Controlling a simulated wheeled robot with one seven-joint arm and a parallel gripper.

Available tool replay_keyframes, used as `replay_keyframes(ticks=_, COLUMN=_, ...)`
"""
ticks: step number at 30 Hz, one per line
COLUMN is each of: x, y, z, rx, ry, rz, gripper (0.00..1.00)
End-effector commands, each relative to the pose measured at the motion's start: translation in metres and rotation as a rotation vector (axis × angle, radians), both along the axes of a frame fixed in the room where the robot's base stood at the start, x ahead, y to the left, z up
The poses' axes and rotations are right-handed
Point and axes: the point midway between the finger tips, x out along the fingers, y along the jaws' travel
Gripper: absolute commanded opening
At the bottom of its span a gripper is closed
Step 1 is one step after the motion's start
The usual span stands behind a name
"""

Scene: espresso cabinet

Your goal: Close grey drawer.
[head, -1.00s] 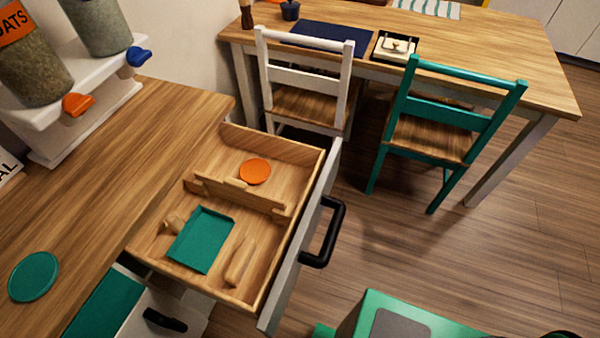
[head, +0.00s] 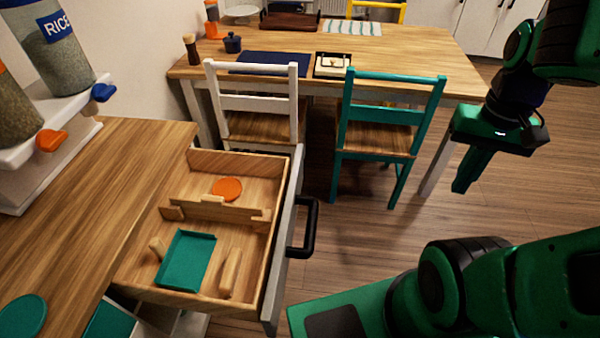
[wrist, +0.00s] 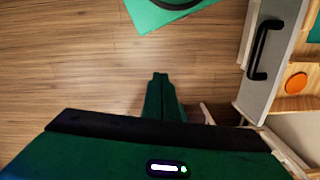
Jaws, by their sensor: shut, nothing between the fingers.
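The grey drawer (head: 283,240) is pulled open from the wooden cabinet at the left in the head view. Its grey front carries a black bar handle (head: 304,228). Inside are an orange disc (head: 227,189), a teal tray (head: 186,260) and small wooden pieces, with a low wooden divider. The drawer front (wrist: 268,75) and handle (wrist: 262,50) also show at the right in the wrist view. My gripper (head: 465,188) is shut and empty, in the air well to the right of the handle, pointing down. Its closed fingers show in the wrist view (wrist: 160,78).
The counter (head: 90,200) holds grain dispensers (head: 62,50) at the left. A white chair (head: 255,115) and a teal chair (head: 385,120) stand behind the drawer at a wooden table (head: 420,60). Open floor lies between the drawer handle and my gripper.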

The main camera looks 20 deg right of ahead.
Motion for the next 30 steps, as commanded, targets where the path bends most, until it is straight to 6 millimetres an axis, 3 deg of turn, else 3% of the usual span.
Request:
replay_keyframes(ticks=6, x=0.000, y=0.000, z=0.000, rx=0.000, ry=0.000, rz=0.000, gripper=0.00)
replay_keyframes(ticks=8, x=-0.009, y=0.000, z=0.004, rx=0.000, ry=-0.011, rz=-0.005, gripper=0.00)
replay_keyframes(ticks=11, x=-0.001, y=0.002, z=0.003, rx=0.001, ry=-0.018, rz=-0.045, gripper=0.00)
replay_keyframes(ticks=14, x=0.022, y=0.004, z=-0.002, rx=0.004, ry=-0.026, rz=-0.132, gripper=0.00)
replay_keyframes(ticks=20, x=0.087, y=0.022, z=-0.022, rx=0.046, ry=-0.053, rz=-0.412, gripper=0.00)
replay_keyframes(ticks=30, x=0.192, y=0.085, z=-0.073, rx=0.217, ry=-0.021, rz=-0.954, gripper=0.00)
